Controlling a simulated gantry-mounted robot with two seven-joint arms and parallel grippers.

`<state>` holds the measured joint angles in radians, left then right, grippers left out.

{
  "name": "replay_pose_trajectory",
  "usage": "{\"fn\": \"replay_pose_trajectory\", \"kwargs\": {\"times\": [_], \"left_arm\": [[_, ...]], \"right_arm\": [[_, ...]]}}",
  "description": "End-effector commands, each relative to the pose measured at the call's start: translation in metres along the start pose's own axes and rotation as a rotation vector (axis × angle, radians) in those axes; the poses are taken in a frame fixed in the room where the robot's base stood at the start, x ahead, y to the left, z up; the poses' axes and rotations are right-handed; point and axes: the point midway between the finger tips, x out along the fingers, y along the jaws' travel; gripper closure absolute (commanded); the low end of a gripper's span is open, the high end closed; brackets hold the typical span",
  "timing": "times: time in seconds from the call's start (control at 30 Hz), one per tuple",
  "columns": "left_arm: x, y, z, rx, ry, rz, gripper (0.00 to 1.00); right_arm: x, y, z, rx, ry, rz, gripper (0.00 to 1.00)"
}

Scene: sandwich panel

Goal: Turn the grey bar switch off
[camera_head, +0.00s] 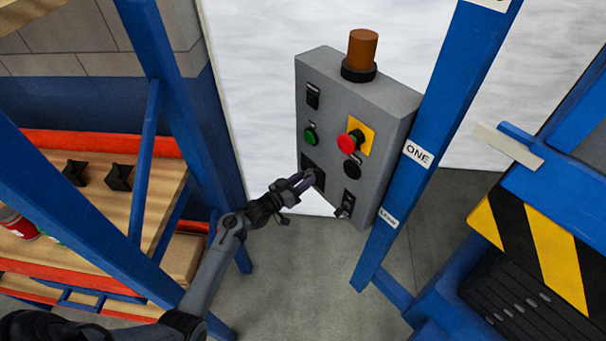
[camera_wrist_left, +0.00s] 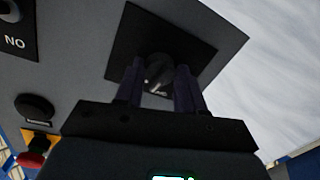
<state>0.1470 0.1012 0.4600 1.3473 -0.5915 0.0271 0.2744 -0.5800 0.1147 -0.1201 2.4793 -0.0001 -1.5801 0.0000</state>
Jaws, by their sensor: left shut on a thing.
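The grey bar switch (camera_wrist_left: 158,72) is a dark grey knob on a black square plate (camera_wrist_left: 205,40), seen in the left wrist view. In the head view the plate (camera_head: 318,172) is at the lower left of the grey control box's front, and the knob is mostly hidden by my gripper. My left gripper (camera_head: 306,181) reaches it from the left. In the left wrist view its two fingers (camera_wrist_left: 158,85) stand on either side of the knob, shut on it. A light mark shows on the knob. My right gripper is not in view.
The grey box (camera_head: 385,100) carries an orange-brown beacon (camera_head: 362,50), a red button (camera_head: 350,142) on yellow, a green button (camera_head: 310,136) and another black switch (camera_head: 346,204). Blue posts (camera_head: 425,130) stand on both sides. A wooden shelf (camera_head: 100,210) is at left.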

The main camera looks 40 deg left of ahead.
Motion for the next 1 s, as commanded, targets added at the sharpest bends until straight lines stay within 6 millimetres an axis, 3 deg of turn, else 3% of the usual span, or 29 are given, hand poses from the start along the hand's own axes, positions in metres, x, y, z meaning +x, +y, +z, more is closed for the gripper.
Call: {"fn": "replay_pose_trajectory", "kwargs": {"times": [0.03, 0.4, 0.7, 1.0], "left_arm": [[0.0, 0.002, -0.006, -0.044, -0.007, -0.001, 0.92], [0.0, 0.001, -0.005, -0.39, -0.032, -0.001, 0.92], [0.0, 0.001, -0.004, -0.602, -0.047, 0.001, 0.92], [0.0, 0.001, -0.003, -0.708, -0.055, 0.002, 0.92]], "right_arm": [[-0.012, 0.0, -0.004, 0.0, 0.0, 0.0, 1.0], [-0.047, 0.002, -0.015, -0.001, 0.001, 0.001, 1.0], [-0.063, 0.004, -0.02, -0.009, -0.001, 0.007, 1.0], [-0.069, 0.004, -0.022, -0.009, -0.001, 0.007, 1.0]]}}
